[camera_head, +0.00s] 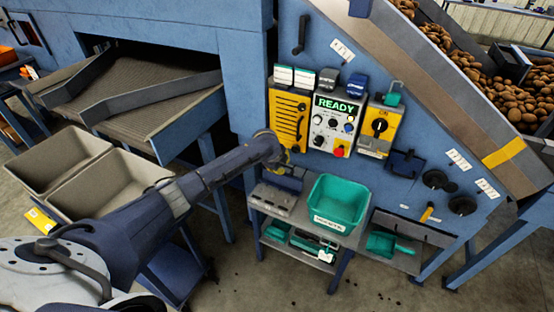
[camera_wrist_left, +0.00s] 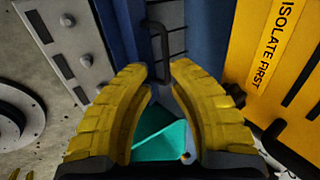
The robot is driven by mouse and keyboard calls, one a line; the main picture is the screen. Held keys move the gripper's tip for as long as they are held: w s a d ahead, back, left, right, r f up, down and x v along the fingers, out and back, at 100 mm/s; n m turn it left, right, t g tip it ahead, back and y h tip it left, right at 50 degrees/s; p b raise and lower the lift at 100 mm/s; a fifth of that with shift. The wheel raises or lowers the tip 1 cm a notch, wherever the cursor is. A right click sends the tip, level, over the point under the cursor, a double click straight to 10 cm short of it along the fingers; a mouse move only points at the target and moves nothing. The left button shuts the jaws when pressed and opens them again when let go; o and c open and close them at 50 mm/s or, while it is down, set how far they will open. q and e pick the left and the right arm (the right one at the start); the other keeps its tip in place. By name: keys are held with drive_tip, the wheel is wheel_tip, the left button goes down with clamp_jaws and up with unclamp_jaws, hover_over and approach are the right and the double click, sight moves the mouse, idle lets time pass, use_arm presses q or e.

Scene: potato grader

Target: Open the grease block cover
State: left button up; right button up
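No part is labelled as the grease block cover. A yellow slotted cover (camera_head: 288,120) is on the blue machine wall, left of the READY panel. In the left wrist view, a yellow panel (camera_wrist_left: 270,75) marked ISOLATE FIRST with black slots stands at the right. My left gripper (camera_head: 285,163) is just below the slotted cover in the head view, small and partly hidden by its arm. In the wrist view its yellow fingers (camera_wrist_left: 156,68) are apart with nothing clasped. A dark bar handle (camera_wrist_left: 158,45) shows just beyond the fingertips. My right gripper is out of view.
The READY control panel (camera_head: 334,122) and a yellow switch box (camera_head: 379,128) are to the right. A teal bin (camera_head: 338,201) stands on the shelf below, beside a grey rack (camera_head: 272,198). Grey bins (camera_head: 127,180) stand at left. A potato conveyor slopes at upper right.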

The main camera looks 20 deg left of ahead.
use_arm(q)
drive_tip(key=v, duration=0.8)
drive_tip(key=shift+r, duration=0.3)
drive_tip(key=shift+s, duration=0.2)
